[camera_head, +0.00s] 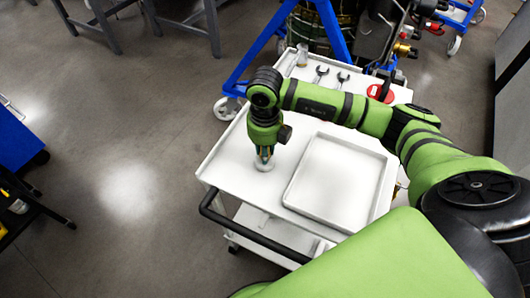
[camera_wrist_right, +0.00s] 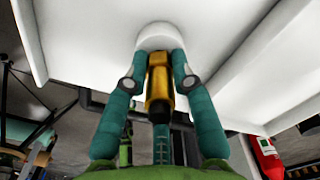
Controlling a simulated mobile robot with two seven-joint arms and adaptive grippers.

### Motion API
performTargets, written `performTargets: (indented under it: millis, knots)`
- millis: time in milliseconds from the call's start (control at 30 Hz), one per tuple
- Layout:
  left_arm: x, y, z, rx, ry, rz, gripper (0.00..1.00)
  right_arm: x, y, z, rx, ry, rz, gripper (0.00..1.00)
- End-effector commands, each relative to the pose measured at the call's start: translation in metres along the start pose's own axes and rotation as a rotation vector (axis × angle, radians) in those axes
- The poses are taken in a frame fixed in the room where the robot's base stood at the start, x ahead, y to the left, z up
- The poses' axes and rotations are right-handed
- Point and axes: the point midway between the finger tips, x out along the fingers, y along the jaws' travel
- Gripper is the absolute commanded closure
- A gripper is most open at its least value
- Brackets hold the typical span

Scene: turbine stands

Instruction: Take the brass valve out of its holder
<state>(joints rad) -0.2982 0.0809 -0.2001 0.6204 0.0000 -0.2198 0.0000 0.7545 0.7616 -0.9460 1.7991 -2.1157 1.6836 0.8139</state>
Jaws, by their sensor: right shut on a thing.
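The brass valve (camera_wrist_right: 159,88) shows in the right wrist view as a gold-coloured body between the two teal fingers of my right gripper (camera_wrist_right: 159,72). The fingers are shut on it. Its far end meets or hides part of a round white holder (camera_wrist_right: 155,36); I cannot tell how deep it sits. In the head view my right gripper (camera_head: 264,156) points down over the holder (camera_head: 264,166) on the white cart (camera_head: 228,165), and the valve is mostly hidden by the fingers. My left gripper is not in view.
A shallow white tray (camera_head: 338,214) lies on the cart, right of the holder. Wrenches (camera_head: 320,73) and a red round item (camera_head: 380,92) lie at the cart's far end. A black handle bar (camera_head: 255,235) runs along its near edge. A blue stand frame (camera_head: 262,50) stands behind.

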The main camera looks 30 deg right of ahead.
Motion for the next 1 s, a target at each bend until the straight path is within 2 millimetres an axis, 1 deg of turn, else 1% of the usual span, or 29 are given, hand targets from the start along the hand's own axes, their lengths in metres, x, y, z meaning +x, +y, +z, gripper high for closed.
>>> performTargets:
  millis: [333,567,1000]
  knots:
    - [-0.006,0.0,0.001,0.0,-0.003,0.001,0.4,-0.011,0.0,0.001,0.0,-0.002,0.0,1.0]
    - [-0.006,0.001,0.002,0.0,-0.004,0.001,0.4,-0.011,0.0,0.0,0.0,-0.001,0.0,1.0]
    - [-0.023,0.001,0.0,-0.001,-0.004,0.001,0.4,-0.035,0.0,0.0,0.0,-0.001,0.0,1.0]
